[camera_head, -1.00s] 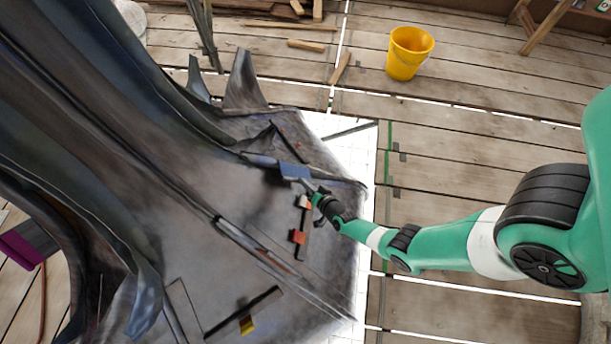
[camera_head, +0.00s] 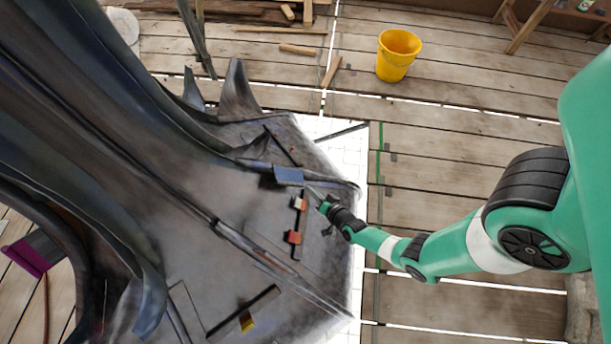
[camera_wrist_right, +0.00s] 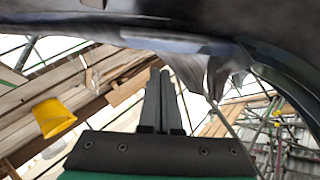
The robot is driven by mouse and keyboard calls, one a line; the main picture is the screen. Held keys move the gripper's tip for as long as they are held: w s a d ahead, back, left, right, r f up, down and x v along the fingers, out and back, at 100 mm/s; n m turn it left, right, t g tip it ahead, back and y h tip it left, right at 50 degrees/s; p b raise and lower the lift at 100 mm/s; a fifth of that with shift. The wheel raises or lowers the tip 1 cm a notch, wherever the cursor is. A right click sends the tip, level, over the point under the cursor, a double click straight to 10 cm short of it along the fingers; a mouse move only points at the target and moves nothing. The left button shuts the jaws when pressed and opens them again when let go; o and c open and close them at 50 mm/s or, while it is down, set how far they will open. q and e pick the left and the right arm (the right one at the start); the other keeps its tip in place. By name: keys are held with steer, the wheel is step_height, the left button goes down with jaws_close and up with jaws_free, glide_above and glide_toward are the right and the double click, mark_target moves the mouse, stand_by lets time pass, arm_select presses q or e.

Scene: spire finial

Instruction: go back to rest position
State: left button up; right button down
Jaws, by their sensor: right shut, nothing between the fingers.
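My right gripper (camera_head: 314,192) reaches in from the right over the right edge of the dark metal spire base (camera_head: 200,230). Its fingers are together and hold nothing. In the right wrist view the two closed fingers (camera_wrist_right: 161,98) point up the picture, with dark metal above them. A blue-grey plate (camera_head: 288,176) lies on the spire just left of the fingertips, and a small gap seems to show between them. My left gripper is not in view.
A dark strip with red and white blocks (camera_head: 295,237) lies just below my right gripper. A yellow bucket (camera_head: 397,56) stands on the plank floor at the back. Loose wood pieces (camera_head: 298,50) lie left of it. The planks right of the spire are mostly clear.

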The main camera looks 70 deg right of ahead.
arm_select(q)
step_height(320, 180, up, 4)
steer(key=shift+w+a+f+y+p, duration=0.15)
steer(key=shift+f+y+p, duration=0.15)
steer(key=shift+p, duration=0.85)
arm_select(e)
steer(key=v, duration=0.6)
steer(key=shift+w+a, duration=0.25)
steer(key=shift+a, duration=0.05)
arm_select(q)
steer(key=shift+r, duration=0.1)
